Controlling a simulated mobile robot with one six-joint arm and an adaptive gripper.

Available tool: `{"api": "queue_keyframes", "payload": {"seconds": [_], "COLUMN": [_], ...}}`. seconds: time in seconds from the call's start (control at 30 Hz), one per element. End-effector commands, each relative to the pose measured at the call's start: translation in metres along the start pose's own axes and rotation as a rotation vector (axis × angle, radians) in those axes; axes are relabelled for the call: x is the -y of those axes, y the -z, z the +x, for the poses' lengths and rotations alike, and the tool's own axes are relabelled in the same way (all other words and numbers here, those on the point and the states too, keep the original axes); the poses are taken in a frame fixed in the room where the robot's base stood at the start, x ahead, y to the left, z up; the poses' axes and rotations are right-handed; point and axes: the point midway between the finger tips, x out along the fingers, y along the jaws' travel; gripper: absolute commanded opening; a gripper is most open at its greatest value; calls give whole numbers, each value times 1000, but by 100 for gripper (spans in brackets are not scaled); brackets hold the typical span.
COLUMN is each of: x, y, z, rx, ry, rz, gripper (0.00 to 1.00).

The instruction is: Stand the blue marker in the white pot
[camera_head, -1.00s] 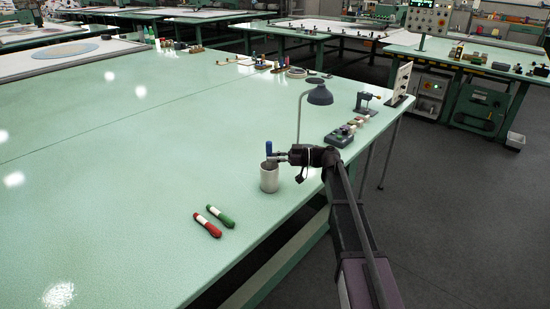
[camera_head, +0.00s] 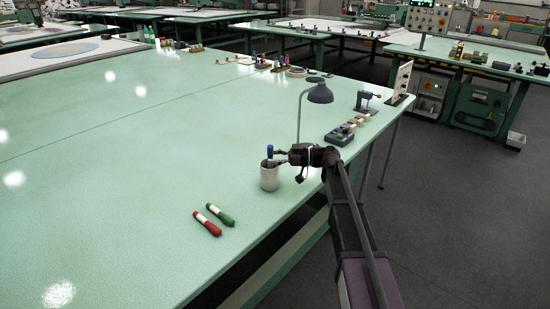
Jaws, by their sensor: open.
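The white pot (camera_head: 269,180) stands upright on the green table near its right edge. The blue marker (camera_head: 269,151) is upright in the pot's mouth, with its blue upper end showing above the rim and its lower part hidden inside. My gripper (camera_head: 276,160) is at the pot's rim, right beside the marker, reaching in from the right. Its fingers are open around or next to the marker; at this size I cannot tell whether they touch it.
A red marker (camera_head: 207,223) and a green marker (camera_head: 220,214) lie on the green table (camera_head: 120,190) in front of the pot. A grey desk lamp (camera_head: 320,94) and a small device (camera_head: 340,135) stand behind my gripper.

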Motion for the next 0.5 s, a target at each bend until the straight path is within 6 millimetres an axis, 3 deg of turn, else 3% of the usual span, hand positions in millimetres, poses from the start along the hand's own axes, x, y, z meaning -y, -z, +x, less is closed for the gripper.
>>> {"api": "queue_keyframes", "payload": {"seconds": [0.27, 0.5], "x": [0, 0], "y": [0, 0], "z": [-5, -27], "rx": [0, -1], "ry": [-1, -2], "rz": [0, 0], "gripper": [65, 65]}}
